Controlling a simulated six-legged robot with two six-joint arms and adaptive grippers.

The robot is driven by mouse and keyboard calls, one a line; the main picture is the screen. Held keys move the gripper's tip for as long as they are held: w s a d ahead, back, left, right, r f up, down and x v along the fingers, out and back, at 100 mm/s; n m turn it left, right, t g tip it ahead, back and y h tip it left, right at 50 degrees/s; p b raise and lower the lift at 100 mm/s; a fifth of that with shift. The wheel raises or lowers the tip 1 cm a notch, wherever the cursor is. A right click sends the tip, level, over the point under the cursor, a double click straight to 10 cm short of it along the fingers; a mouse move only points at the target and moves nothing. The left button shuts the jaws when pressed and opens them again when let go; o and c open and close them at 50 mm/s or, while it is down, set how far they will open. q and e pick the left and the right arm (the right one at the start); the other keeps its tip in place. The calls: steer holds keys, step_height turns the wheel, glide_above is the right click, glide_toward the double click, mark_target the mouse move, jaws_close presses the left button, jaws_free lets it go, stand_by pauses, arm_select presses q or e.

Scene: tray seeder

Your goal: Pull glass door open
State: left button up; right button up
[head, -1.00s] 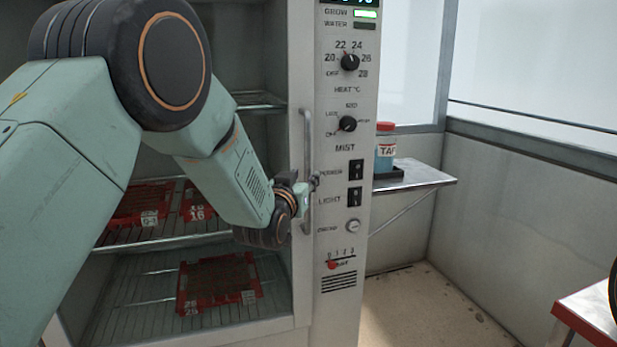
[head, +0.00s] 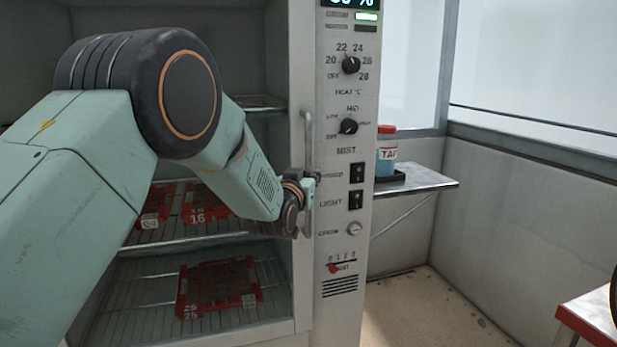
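The cabinet's glass door (head: 262,70) fills the left half of the head view, with shelves showing behind it. Its upright metal bar handle (head: 307,140) is at the door's right edge, beside the control panel. My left gripper (head: 309,190) is at the lower half of this handle, and its small fingertips overlap the bar. The wrist hides part of the handle, and I cannot tell whether the fingers are closed around it. I see no clear gap at the door's edge.
The control panel (head: 341,225) has knobs and switches just right of the handle. Red trays (head: 181,300) lie on the shelves inside. A red-capped jar (head: 387,150) stands on a side shelf (head: 430,178). A red-edged table (head: 590,318) is at lower right. The floor between is clear.

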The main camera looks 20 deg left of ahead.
arm_select(q)
jaws_close()
stand_by(0.4)
steer(key=shift+d+f, duration=0.1)
